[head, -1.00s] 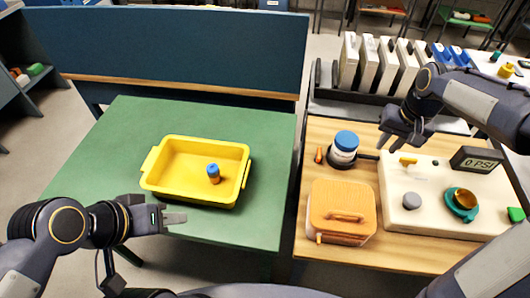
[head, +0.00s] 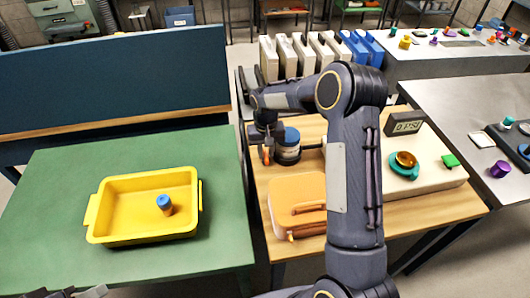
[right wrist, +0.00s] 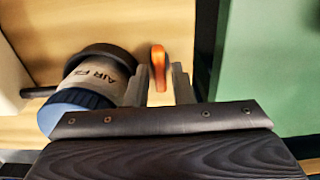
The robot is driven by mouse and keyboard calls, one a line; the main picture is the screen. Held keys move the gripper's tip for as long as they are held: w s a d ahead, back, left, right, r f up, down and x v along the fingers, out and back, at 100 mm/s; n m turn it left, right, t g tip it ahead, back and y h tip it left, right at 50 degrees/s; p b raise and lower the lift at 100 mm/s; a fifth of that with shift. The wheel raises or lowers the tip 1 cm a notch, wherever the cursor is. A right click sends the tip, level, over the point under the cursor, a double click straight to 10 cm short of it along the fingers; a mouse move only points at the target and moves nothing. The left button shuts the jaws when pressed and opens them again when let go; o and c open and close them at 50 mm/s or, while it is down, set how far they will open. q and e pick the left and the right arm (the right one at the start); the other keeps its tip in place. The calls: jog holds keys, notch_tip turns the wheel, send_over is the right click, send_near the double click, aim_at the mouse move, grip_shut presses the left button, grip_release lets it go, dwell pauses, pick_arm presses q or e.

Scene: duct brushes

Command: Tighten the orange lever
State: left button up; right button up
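The orange lever (right wrist: 158,68) stands between the two fingertips of my right gripper (right wrist: 161,88) in the right wrist view. The fingers are apart, with a gap on each side of the lever, so the gripper is open around it. In the head view the lever (head: 267,157) shows as a small orange piece below my right gripper (head: 265,150). The air filter (right wrist: 100,78), a white canister with a blue cap, is just beside the left finger; it also shows in the head view (head: 288,150). My left gripper (head: 75,293) is barely in view at the bottom edge.
A cream panel (head: 430,168) with a gauge (head: 404,123) and teal cup (head: 403,163) is to the right, partly hidden by my arm. A yellow tray (head: 110,190) holding a blue-capped bottle (head: 165,204) sits on the green table.

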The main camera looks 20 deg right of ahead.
jog(key=shift+f, duration=0.65)
grip_shut()
